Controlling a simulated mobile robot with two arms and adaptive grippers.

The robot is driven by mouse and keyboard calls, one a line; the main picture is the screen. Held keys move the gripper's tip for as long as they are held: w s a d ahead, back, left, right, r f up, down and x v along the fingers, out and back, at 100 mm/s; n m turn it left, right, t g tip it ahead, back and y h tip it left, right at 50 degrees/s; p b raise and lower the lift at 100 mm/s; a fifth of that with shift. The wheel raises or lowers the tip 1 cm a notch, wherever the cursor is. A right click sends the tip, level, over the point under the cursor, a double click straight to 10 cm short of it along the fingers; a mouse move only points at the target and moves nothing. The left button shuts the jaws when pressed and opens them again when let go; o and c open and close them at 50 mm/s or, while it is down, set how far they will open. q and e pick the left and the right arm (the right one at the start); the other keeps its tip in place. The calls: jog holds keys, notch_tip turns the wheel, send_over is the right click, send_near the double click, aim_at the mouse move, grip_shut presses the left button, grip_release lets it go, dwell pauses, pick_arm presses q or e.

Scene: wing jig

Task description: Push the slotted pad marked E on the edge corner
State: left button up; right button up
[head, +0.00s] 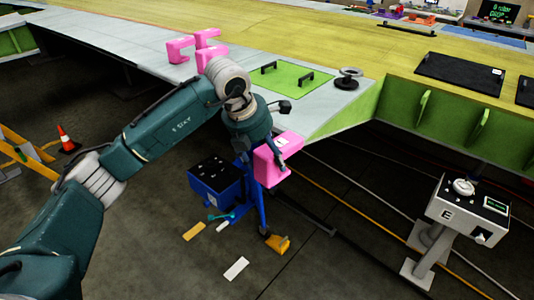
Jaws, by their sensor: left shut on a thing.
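A pink slotted pad (268,167) with a small pale label is at the wing's near edge, by the edge corner (309,132). I cannot read its letter. My left gripper (281,158) is shut on this pad, with my arm coming in from the left above the wing. The pad overlaps the edge in the head view; I cannot tell how far the edge sits in its slot. My right gripper is not in view.
Several other pink pads (181,50) stand on the wing further back left. A green panel with two black handles (296,78) and a round dark device (347,79) lie near the corner. A blue stand (218,184) is below the edge; a grey box marked E (467,208) stands right.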

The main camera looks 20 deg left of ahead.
aim_at(288, 130)
pick_arm(q)
jog(key=shift+w+a+r+n, duration=0.15)
jog(key=shift+w+r+n, duration=0.15)
jog(key=shift+w+n, duration=0.2)
jog(key=shift+w, duration=0.5)
jog(key=shift+w+d+p, duration=0.25)
jog(key=shift+w+d, duration=0.05)
jog(key=shift+w, duration=0.4)
jog(key=shift+w+d+p, duration=0.2)
jog(key=shift+w+d, duration=0.15)
jog(key=shift+w, duration=0.4)
jog(key=shift+w+d+p, duration=0.25)
jog(key=shift+w+d, duration=0.05)
jog(key=shift+w, duration=0.4)
jog(key=shift+w, duration=0.1)
jog(key=shift+w+d, duration=0.15)
jog(key=shift+w, duration=0.2)
jog(key=shift+w+d, duration=0.3)
jog(key=shift+w, duration=0.5)
jog(key=shift+w+d, duration=0.25)
jog(key=shift+w, duration=0.5)
jog(key=shift+w+d+f, duration=0.1)
jog(key=shift+w+d, duration=0.15)
jog(key=shift+w, duration=0.25)
